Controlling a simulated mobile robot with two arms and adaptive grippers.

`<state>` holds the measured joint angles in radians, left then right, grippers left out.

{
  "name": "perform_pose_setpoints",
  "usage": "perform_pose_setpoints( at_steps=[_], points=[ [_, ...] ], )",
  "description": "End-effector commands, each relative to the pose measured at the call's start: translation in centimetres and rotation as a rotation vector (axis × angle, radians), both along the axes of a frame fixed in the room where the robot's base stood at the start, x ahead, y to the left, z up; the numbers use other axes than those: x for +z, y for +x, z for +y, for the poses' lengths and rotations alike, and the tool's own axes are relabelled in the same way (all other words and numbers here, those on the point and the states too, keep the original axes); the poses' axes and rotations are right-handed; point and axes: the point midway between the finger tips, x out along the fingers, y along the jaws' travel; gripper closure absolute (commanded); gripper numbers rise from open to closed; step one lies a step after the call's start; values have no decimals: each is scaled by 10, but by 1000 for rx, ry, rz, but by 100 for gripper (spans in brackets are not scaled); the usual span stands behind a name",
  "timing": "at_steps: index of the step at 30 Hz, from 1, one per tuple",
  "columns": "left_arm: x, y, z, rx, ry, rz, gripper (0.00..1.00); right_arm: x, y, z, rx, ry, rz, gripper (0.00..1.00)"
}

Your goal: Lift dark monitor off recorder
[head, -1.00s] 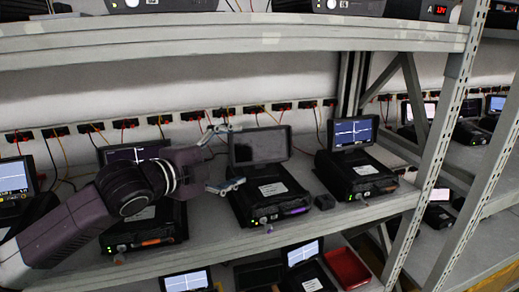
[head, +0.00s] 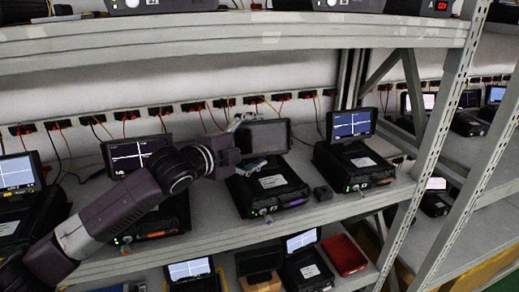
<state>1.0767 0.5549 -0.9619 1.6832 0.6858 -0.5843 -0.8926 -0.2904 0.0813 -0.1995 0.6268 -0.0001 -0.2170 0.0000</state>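The dark monitor (head: 270,136) has a blank grey screen. It stands on the black recorder (head: 268,190), third from the left on the middle shelf. My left gripper (head: 249,143) reaches in from the left. Its fingers are spread, one near the monitor's top edge and one near its bottom edge. They straddle the monitor's left part, and part of its left side is hidden behind the gripper. I cannot tell whether the fingers touch it. My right gripper is not in view.
Lit monitors on recorders stand at the left (head: 138,153) and right (head: 351,124). A shelf beam (head: 240,36) runs above, and a rack post (head: 450,130) stands at right. A red tray (head: 344,254) is below.

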Motion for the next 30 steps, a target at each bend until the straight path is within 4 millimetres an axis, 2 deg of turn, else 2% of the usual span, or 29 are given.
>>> perform_pose_setpoints(
  at_steps=[2, 14, 23, 30],
  points=[
    [0, 0, 0, 0, 0, 0, 29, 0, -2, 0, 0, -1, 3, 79],
    [0, 0, 0, 1, 1, 1, 73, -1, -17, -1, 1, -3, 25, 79],
    [8, 0, 0, 0, -2, -6, 73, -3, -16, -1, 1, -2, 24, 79],
    [50, 0, 0, 1, -4, -10, 73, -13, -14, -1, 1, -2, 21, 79]
  ],
)
